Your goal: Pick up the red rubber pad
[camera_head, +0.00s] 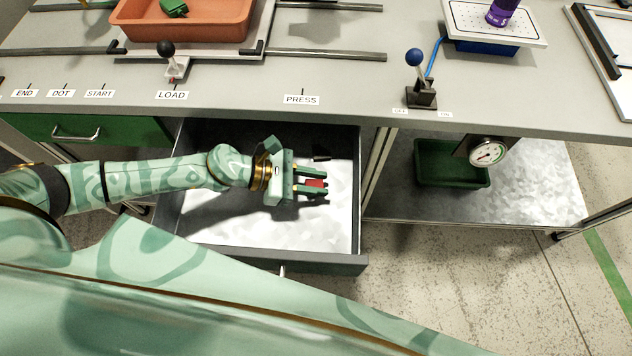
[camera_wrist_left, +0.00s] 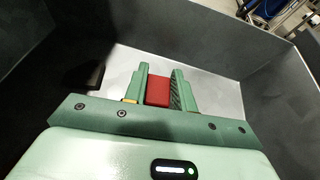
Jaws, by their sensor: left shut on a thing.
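The red rubber pad (camera_head: 315,184) is between the fingers of my left gripper (camera_head: 312,182), inside the open drawer (camera_head: 230,233). In the left wrist view the pad (camera_wrist_left: 158,91) is a small red block with a green finger of the left gripper (camera_wrist_left: 159,88) on each side. The left gripper is shut on it. I cannot tell whether the pad touches the drawer floor. My right gripper is not in view.
A small black object (camera_head: 320,154) is in the drawer, just behind the fingers. The drawer walls surround the gripper, and the grey bench top (camera_head: 330,85) overhangs at the back. A green bin (camera_head: 440,165) and a gauge (camera_head: 488,152) are to the right.

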